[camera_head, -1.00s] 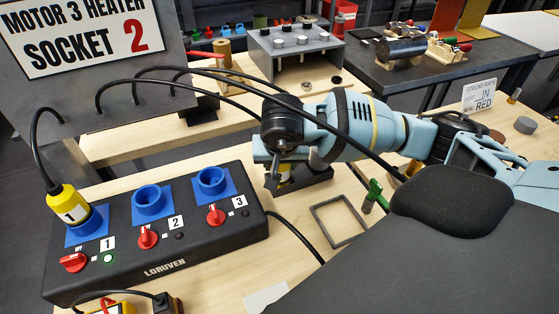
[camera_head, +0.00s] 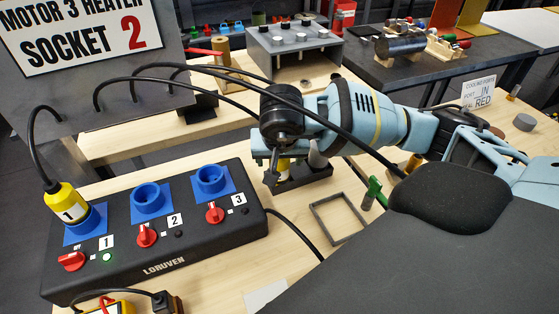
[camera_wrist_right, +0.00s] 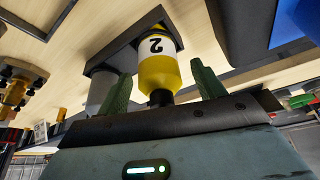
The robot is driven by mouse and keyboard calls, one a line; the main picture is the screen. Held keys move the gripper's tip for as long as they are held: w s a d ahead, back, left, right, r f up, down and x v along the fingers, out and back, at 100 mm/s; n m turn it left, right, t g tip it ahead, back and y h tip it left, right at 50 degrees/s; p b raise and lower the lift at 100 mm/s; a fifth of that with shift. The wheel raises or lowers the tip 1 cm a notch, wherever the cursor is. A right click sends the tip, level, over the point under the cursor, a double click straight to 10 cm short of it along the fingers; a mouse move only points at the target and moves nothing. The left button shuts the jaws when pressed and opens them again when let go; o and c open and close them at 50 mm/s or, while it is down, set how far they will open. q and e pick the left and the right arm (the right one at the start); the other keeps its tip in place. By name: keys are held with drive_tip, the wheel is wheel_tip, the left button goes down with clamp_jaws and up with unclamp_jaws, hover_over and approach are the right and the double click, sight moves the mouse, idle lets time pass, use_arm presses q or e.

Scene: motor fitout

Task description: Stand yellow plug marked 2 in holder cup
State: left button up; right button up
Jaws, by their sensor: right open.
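The yellow plug marked 2 (camera_wrist_right: 158,66) shows in the right wrist view, its body at a dark holder (camera_wrist_right: 105,58). In the head view only a bit of the yellow plug (camera_head: 284,166) shows under my right gripper (camera_head: 271,172), by the dark holder (camera_head: 308,184). My right gripper (camera_wrist_right: 162,88) is open, with one green finger on each side of the plug's narrow black end and gaps beside it. How deep the plug sits in the holder cup is hidden. My left gripper is not in view.
A black socket box (camera_head: 160,236) with three blue sockets stands at the left, a yellow plug marked 1 (camera_head: 66,201) in socket 1. A grey piece (camera_head: 317,154) stands by the holder. A grey square frame (camera_head: 338,220) lies in front. Black cables cross above my right arm.

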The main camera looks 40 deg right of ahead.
sight(280, 182)
drive_tip(key=v, duration=0.5)
drive_tip(key=shift+s+a+r, duration=0.1)
drive_tip(key=shift+r, duration=0.2)
